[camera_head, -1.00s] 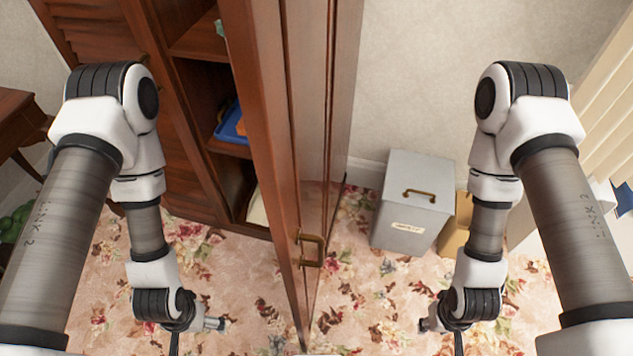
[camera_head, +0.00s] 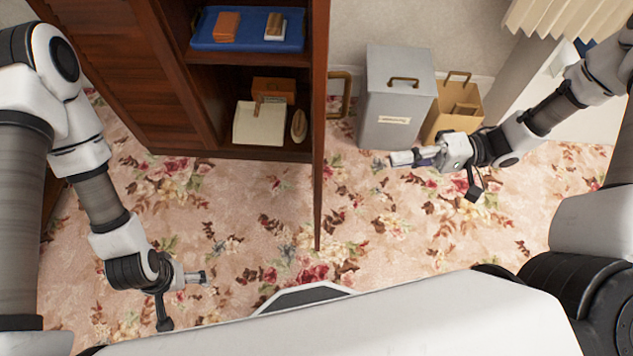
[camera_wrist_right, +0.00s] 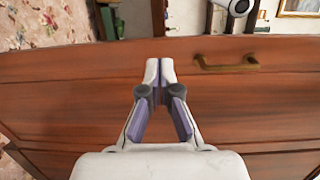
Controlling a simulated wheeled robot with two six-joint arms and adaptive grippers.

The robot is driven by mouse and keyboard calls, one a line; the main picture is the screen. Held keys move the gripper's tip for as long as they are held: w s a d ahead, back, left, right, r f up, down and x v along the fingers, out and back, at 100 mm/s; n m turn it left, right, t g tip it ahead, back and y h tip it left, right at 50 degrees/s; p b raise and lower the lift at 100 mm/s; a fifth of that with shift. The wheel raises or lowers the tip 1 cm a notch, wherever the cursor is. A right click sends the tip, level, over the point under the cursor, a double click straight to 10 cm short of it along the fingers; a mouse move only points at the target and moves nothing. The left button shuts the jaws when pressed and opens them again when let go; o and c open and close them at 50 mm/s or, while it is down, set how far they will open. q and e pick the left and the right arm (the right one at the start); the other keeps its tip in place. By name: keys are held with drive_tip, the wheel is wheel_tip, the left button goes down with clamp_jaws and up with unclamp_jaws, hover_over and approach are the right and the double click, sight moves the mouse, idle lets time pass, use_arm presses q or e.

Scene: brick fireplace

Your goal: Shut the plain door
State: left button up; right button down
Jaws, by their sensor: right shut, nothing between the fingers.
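The plain wooden door (camera_head: 320,130) of the brown cabinet stands open and shows nearly edge-on in the head view. Its brass handle (camera_head: 341,96) sticks out on the right side. My right gripper (camera_head: 392,159) is to the right of the door, pointing left at it, with floor between them in that view. In the right wrist view the wooden door face (camera_wrist_right: 75,85) spans the picture, and my shut, empty right gripper (camera_wrist_right: 160,68) points at it, left of the handle (camera_wrist_right: 227,65). Contact is unclear. My left gripper (camera_head: 204,278) hangs low over the carpet; its fingers are too small to judge.
The cabinet's shelves hold a blue tray (camera_head: 240,45), an orange-brown box (camera_head: 273,90) and a pale pad (camera_head: 258,124). A grey box (camera_head: 397,85) and a tan container (camera_head: 448,112) stand right of the door. Flowered carpet (camera_head: 250,200) in front is clear.

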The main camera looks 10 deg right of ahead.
use_arm(q)
wheel_tip(320, 180, down, 4)
drive_tip(key=b, duration=0.3)
drive_tip(key=shift+w+f+b, duration=0.1)
drive_tip(key=shift+f+b, duration=0.15)
drive_tip(key=shift+b, duration=0.05)
use_arm(e)
drive_tip(key=w+a+t, duration=0.1)
drive_tip(key=w+a, duration=0.3)
drive_tip(key=a, duration=0.7)
drive_tip(key=shift+a+f+m+t, duration=0.2)
drive_tip(key=shift+a+m+t, duration=0.1)
drive_tip(key=shift+a, duration=0.05)
use_arm(q)
drive_tip(key=shift+a, duration=0.1)
use_arm(e)
drive_tip(key=shift+a, duration=0.1)
